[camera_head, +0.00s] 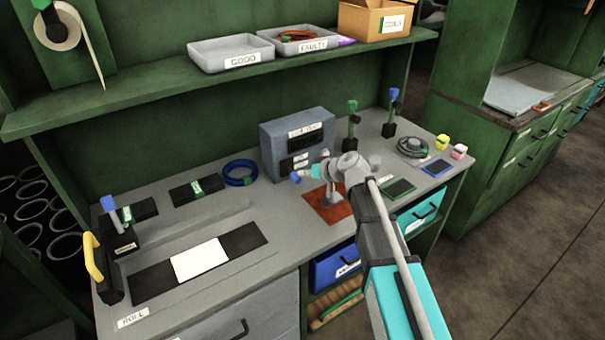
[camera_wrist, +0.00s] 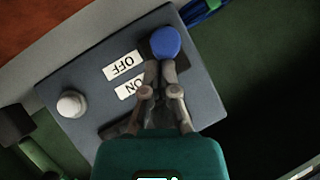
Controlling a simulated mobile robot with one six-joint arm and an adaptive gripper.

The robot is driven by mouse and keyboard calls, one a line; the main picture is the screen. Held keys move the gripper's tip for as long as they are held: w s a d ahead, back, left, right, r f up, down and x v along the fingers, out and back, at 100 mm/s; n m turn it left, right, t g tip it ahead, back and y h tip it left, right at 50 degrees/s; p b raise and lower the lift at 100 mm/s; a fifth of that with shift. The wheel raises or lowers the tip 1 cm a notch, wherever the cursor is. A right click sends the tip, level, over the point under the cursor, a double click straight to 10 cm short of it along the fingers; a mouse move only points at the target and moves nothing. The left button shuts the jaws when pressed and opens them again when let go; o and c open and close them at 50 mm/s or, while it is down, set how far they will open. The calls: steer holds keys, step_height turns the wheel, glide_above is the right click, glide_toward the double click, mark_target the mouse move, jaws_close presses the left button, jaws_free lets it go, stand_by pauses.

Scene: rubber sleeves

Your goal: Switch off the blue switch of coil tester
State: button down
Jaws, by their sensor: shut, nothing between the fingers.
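The coil tester (camera_head: 283,131) is a grey box at the back middle of the bench. Its blue switch (camera_wrist: 166,42) has a rounded knob, nearer the OFF label (camera_wrist: 123,65) than the ON label (camera_wrist: 131,88). The labels appear upside down in the wrist view. In the head view, the blue knob (camera_head: 296,177) shows low before the tester's front, just left of my gripper.
A pale round knob or lamp (camera_wrist: 71,103) stands out from the tester's panel. A blue cable coil (camera_head: 240,172) lies left of the tester, and a red-brown mat (camera_head: 320,212) lies in front. Upright green and blue-topped tools (camera_head: 390,112) stand to the right.

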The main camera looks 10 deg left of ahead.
steer(key=shift+f, duration=0.3)
steer(key=shift+s+a, duration=0.1)
steer(key=shift+r, duration=0.25)
steer(key=shift+r+p, duration=0.6)
steer(key=shift+p, duration=0.05)
steer(key=shift+r, duration=0.15)
